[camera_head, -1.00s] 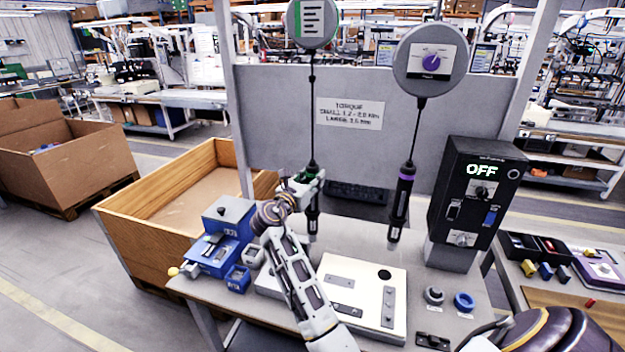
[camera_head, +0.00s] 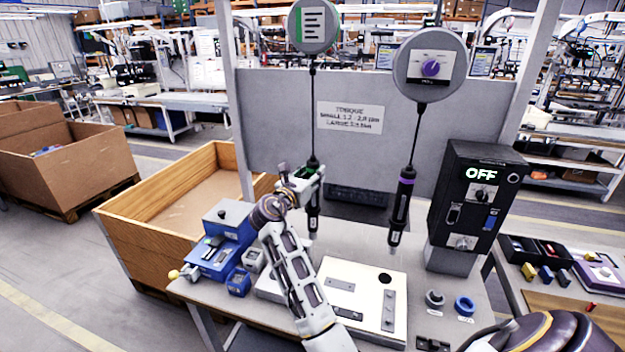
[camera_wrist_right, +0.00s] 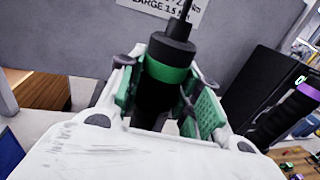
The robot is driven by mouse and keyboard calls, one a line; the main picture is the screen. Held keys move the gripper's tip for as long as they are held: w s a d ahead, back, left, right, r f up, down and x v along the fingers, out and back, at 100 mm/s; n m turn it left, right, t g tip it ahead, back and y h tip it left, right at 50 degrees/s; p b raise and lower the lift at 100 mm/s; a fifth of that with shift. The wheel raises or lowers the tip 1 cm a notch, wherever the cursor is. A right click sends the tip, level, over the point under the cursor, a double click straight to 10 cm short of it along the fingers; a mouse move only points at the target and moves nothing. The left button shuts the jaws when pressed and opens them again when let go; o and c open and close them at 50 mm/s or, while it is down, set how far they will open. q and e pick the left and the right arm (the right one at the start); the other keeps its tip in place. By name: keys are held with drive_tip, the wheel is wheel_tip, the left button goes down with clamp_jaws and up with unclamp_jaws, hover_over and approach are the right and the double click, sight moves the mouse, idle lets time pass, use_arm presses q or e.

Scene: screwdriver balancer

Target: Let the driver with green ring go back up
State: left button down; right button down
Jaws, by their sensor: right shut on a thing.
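The driver with the green ring (camera_head: 313,213) hangs upright on a cord from the reel with a green edge (camera_head: 314,26). My right gripper (camera_head: 307,176) is shut on its upper part. In the right wrist view, the green ring (camera_wrist_right: 168,72) sits between the green-padded fingers of that gripper (camera_wrist_right: 165,92). The lower body of the driver is mostly hidden there. In the head view its tip is above the worktable. My left gripper is not in view.
A black control box reading OFF (camera_head: 478,205) stands further right. A white plate (camera_head: 350,300) lies below. Blue fixtures (camera_head: 222,250) are at the left.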

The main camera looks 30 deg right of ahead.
drive_tip(key=shift+r, duration=0.85)
drive_tip(key=c, duration=0.9)
unclamp_jaws()
drive_tip(key=o, duration=0.9)
